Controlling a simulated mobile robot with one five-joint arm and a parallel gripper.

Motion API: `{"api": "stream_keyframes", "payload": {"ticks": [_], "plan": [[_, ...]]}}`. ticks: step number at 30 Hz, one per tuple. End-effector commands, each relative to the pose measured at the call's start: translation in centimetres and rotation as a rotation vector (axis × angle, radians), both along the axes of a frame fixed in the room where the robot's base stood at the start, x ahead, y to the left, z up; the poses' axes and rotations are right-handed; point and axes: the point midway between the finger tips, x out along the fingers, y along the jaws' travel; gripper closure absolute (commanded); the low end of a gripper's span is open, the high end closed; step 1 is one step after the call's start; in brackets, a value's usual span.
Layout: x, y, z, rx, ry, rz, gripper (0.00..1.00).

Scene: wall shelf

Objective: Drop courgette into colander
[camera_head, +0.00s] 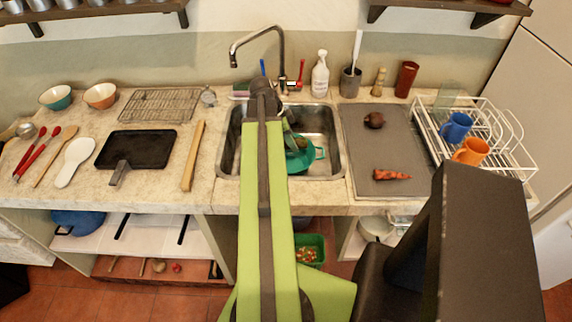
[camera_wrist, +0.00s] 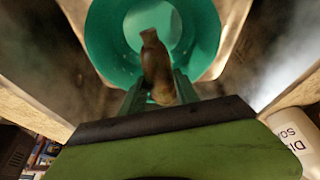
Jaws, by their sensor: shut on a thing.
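The teal-green colander (camera_head: 303,163) stands in the metal sink, partly hidden behind my arm in the head view. In the wrist view the colander (camera_wrist: 104,42) shows as a round green bowl beyond my fingers. My gripper (camera_wrist: 160,88) is shut on the courgette (camera_wrist: 155,62), a dull brownish-green, elongated thing. The courgette points over the colander's opening and overlaps its inside in the picture. The gap between courgette and colander is hard to judge. In the head view my arm hides most of the gripper.
The sink (camera_head: 325,122) has a tap (camera_head: 282,52) behind it. A soap bottle (camera_head: 320,74) stands at the sink's back edge. Right is a grey mat (camera_head: 376,146) with a carrot (camera_head: 391,175) and a dark round vegetable (camera_head: 374,120). A dish rack (camera_head: 503,155) holds mugs.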

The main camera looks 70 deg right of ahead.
Motion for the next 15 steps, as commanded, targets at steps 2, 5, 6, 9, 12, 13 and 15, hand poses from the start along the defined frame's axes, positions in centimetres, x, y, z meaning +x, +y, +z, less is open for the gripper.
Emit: {"api": "stream_keyframes", "payload": {"ticks": [2,5,6,9,12,13,15], "plan": [[0.02,0.01,-1.79,0.000,0.000,0.000,1.00],[0.02,0.01,-2.34,0.000,0.000,0.001,1.00],[0.03,0.02,-2.37,0.000,0.000,0.001,1.00],[0.04,0.02,-2.21,0.000,0.000,0.001,1.00],[0.06,0.03,-2.14,0.000,0.000,0.001,1.00],[0.06,0.03,-2.14,0.000,0.000,0.001,0.62],[0.06,0.03,-2.13,0.000,0.000,0.001,0.53]]}}
